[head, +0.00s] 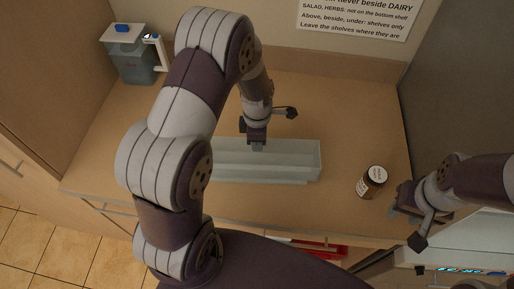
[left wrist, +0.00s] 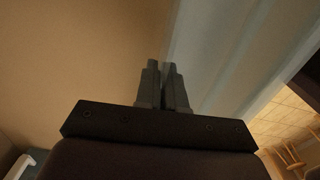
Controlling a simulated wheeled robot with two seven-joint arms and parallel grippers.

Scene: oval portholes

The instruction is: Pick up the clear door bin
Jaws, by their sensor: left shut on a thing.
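The clear door bin (head: 285,162) is a long, pale see-through trough on the wooden counter in the head view. My left gripper (head: 258,146) is over its far long wall and is shut on that wall. In the left wrist view the closed fingers (left wrist: 164,85) meet at the edge of the bin (left wrist: 225,60), whose pale wall fills the upper right. My left arm hides the bin's left end in the head view. My right gripper (head: 412,215) is off to the right, apart from the bin; its finger gap is not clear.
A grey container (head: 135,60) with a white lid stands at the back left. A printed notice (head: 355,17) hangs on the wall. A red object (head: 325,250) lies below the counter's front edge.

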